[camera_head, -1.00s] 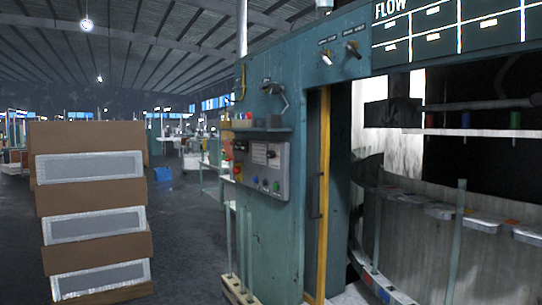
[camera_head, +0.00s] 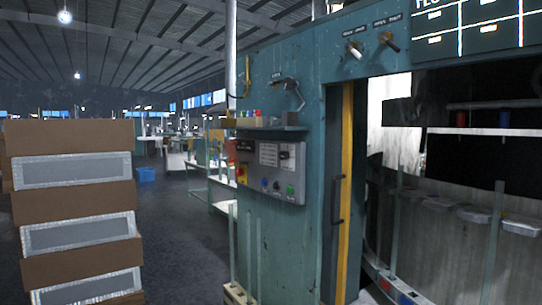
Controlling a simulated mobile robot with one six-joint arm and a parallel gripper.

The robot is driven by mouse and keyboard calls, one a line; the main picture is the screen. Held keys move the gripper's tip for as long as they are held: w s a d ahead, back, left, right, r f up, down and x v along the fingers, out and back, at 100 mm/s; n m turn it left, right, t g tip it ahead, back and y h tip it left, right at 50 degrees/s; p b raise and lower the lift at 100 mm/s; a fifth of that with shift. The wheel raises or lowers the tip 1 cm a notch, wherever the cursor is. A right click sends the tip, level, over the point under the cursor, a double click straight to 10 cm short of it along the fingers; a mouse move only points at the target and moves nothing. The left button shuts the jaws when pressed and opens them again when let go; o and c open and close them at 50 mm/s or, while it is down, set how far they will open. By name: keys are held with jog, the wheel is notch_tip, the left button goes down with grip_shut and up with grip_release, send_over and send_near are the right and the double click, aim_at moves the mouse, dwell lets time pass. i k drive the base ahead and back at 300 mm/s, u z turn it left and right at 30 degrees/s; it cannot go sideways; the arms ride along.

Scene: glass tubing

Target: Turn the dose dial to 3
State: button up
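A grey control panel (camera_head: 295,192) is fixed to the front of the teal machine (camera_head: 305,235), right of the picture's middle. It carries a small black knob (camera_head: 284,155) beside a white label plate, a red and yellow switch (camera_head: 241,174), and blue and green buttons (camera_head: 290,190). Two levers or knobs (camera_head: 355,50) with small labels sit higher on the machine. The lettering is too small to read, so I cannot tell which control is the dose dial or its setting. My gripper is not in view.
A stack of brown boxes (camera_head: 70,133) with grey panels stands at the left. Open dark floor (camera_head: 185,240) lies between it and the machine. A shelf (camera_head: 265,128) with small coloured items juts out above the panel. A yellow post (camera_head: 346,185) edges the opening at right.

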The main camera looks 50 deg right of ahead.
aim_at(283, 155)
jog(key=z, duration=0.15)
jog(key=i, duration=1.3)
jog(key=u, duration=0.1)
